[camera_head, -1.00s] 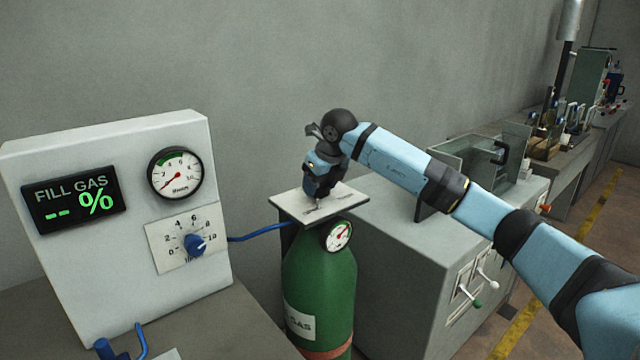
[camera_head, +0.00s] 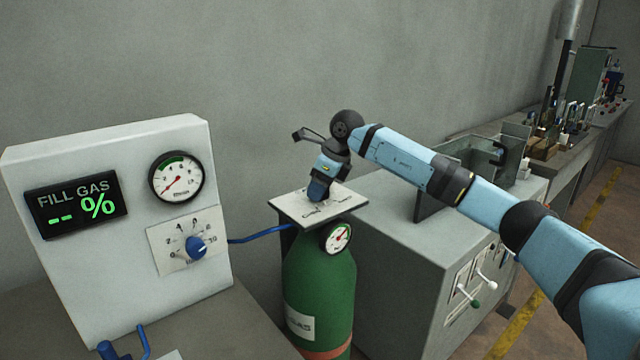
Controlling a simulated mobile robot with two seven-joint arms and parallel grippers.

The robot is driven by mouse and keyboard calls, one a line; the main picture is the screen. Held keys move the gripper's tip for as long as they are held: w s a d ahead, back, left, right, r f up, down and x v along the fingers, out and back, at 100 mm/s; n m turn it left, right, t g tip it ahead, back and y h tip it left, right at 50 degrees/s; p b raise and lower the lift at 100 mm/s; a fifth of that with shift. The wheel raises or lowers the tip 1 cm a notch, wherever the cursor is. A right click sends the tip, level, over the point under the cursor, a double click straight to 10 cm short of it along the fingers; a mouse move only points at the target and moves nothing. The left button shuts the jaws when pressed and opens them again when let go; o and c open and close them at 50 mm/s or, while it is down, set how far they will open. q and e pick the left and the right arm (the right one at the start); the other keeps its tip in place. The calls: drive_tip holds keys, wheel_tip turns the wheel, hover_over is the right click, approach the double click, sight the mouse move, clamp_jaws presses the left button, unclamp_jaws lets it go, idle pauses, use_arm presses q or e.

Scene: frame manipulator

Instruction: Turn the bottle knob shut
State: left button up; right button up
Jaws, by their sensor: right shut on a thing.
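The green gas bottle (camera_head: 320,285) stands upright beside the gas panel, with a square white plate (camera_head: 288,206) on top and a round gauge (camera_head: 338,237) at its neck. My right gripper (camera_head: 317,199) points down at the middle of the plate and is shut on the bottle knob. The knob itself is hidden by the gripper, so its angle cannot be read. My left gripper is not in view.
The white panel (camera_head: 110,290) at left carries a "FILL GAS -- %" display (camera_head: 77,201), a gauge (camera_head: 176,176) and a blue dial (camera_head: 195,247). A blue hose (camera_head: 260,234) runs to the bottle. A grey cabinet (camera_head: 400,270) with levers stands close on the right.

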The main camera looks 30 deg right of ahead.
drive_tip(key=n+g+y+p, duration=0.1)
drive_tip(key=n, duration=0.3)
drive_tip(key=shift+w+r+n, duration=0.1)
drive_tip(key=shift+n, duration=0.2)
drive_tip(key=n+g, duration=0.1)
drive_tip(key=n, duration=0.1)
drive_tip(key=n+g, duration=0.1)
drive_tip(key=n, duration=0.2)
drive_tip(key=shift+n+y, duration=0.3)
drive_tip(key=shift+y, duration=0.1)
drive_tip(key=shift+n+g, duration=0.4)
drive_tip(key=shift+n, duration=0.2)
drive_tip(key=o, duration=0.9)
drive_tip(key=v, duration=1.3)
drive_tip(key=shift+w+d+r, duration=0.1)
drive_tip(key=shift+w+r, duration=0.1)
drive_tip(key=shift+r, duration=0.1)
